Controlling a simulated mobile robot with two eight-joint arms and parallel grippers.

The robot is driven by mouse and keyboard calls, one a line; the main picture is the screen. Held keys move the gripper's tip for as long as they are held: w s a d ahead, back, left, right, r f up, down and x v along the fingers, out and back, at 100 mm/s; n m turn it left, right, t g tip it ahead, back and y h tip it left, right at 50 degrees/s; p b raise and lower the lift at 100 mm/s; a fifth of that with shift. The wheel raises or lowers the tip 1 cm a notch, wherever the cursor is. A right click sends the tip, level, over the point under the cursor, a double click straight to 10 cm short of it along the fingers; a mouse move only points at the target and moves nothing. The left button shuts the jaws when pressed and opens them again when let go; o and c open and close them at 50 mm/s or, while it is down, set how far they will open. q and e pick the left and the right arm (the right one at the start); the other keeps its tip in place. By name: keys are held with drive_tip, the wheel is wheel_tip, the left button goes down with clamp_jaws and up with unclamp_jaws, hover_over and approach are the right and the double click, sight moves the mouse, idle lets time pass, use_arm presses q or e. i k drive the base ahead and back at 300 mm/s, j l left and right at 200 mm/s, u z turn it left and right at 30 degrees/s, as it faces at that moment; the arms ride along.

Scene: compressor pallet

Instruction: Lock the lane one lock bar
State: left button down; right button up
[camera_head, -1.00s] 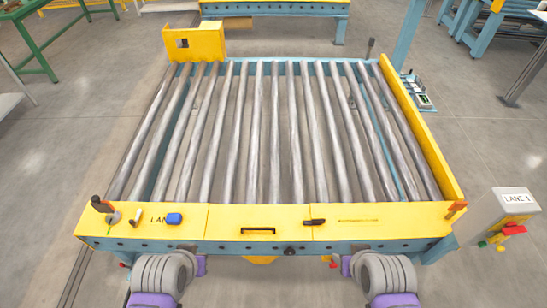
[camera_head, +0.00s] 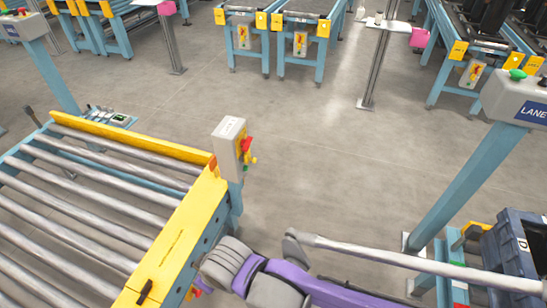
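The lane one roller table is at the left, with a yellow rail, grey rollers and a yellow end panel (camera_head: 183,240). A dark handle (camera_head: 145,292) lies on that panel near the bottom edge; I cannot tell whether it is the lock bar. At the panel's far corner stands a grey control box (camera_head: 230,147) with a red and yellow switch (camera_head: 245,147) on its side. My grey and purple right arm shows at the bottom centre, beside the table's end. Neither gripper's fingers are in view.
A long grey bar (camera_head: 400,258) crosses the lower right. Behind it stand a blue post (camera_head: 465,185) with another lane box (camera_head: 518,98) and a dark blue crate (camera_head: 510,255). More roller lanes stand at the back. The middle floor is clear.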

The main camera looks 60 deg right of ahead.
sight(247, 156)
drive_tip(key=z, duration=1.7)
drive_tip(key=i+z, duration=0.3)
drive_tip(key=i, duration=0.2)
drive_tip(key=i+j, duration=0.15)
drive_tip(key=i, duration=0.2)
drive_tip(key=z, duration=0.05)
